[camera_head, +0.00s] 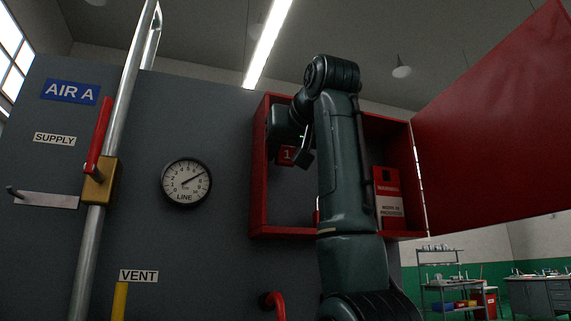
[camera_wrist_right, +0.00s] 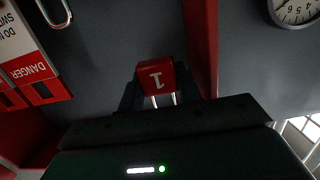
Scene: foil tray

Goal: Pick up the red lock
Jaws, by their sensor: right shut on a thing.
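The red lock (camera_head: 286,156), marked with a white "1", shows in the head view inside the upper left of the open red cabinet (camera_head: 257,190). In the right wrist view the lock (camera_wrist_right: 157,78) appears upside down between the dark fingers of my right gripper (camera_wrist_right: 158,92). The gripper is shut on it, and two light shackle legs show at the fingers. In the head view my right gripper (camera_head: 300,157) is partly hidden by my own arm. Whether the lock still touches a hook or the cabinet back cannot be told. My left gripper is not in view.
The cabinet's red door (camera_head: 490,115) stands open to the right. A red and white warning tag (camera_head: 389,200) is in the cabinet's right part. On the panel are a line gauge (camera_head: 186,183), a vertical pipe (camera_head: 120,120) and a red valve handle (camera_head: 99,135).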

